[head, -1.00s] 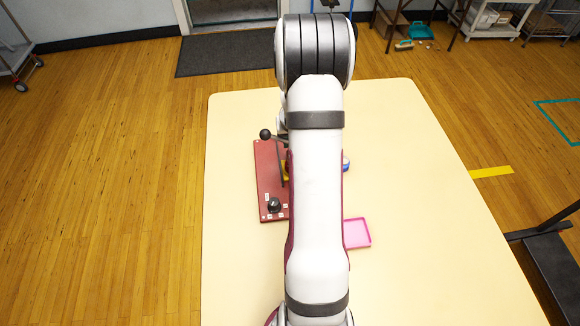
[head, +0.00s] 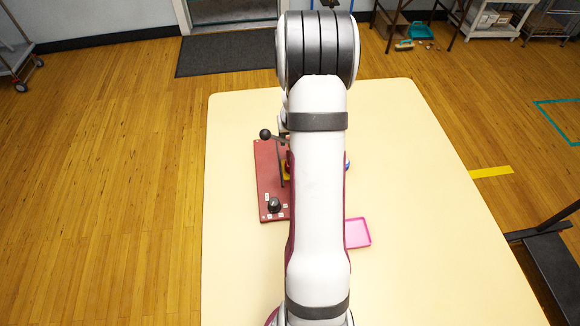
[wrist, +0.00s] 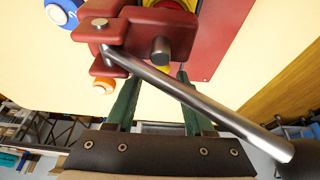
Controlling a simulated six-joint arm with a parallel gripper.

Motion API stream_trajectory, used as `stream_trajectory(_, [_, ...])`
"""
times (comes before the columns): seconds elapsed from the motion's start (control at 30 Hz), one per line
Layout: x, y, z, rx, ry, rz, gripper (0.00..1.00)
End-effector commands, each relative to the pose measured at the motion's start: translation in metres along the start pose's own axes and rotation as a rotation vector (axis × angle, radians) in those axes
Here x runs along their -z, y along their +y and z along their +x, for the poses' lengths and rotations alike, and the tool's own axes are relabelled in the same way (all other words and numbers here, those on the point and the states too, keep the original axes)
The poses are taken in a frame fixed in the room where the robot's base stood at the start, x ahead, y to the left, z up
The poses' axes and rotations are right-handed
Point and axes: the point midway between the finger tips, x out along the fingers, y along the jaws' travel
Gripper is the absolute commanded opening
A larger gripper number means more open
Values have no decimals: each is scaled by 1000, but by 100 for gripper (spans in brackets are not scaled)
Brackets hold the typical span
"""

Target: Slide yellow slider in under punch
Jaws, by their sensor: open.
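The punch is a red press with a steel lever; its head (wrist: 130,32) fills the upper middle of the wrist view, and the lever (wrist: 200,100) runs down to the right. In the head view its red base (head: 268,180) is left of my arm, partly hidden. A piece of yellow, likely the slider, shows behind the punch (wrist: 178,5) in the wrist view and beside my arm (head: 286,169) in the head view; most of it is hidden.
A black knob (head: 275,204) stands on the base's near end. A pink tray (head: 358,233) lies right of my arm. A blue and white round thing (wrist: 62,12) and an orange one (wrist: 103,86) are left of the punch head. The table's right side is clear.

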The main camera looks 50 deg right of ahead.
Motion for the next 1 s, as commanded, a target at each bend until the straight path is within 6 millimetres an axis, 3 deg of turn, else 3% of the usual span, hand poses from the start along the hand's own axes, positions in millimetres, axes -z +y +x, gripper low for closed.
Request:
stream_trajectory(0.03, [-31,-3,1,9,-79,-11,53])
stream_trajectory(0.5, [-6,-3,-59,9,-70,-2,53])
stream_trajectory(1.0, [0,-5,-67,11,-56,-2,53])
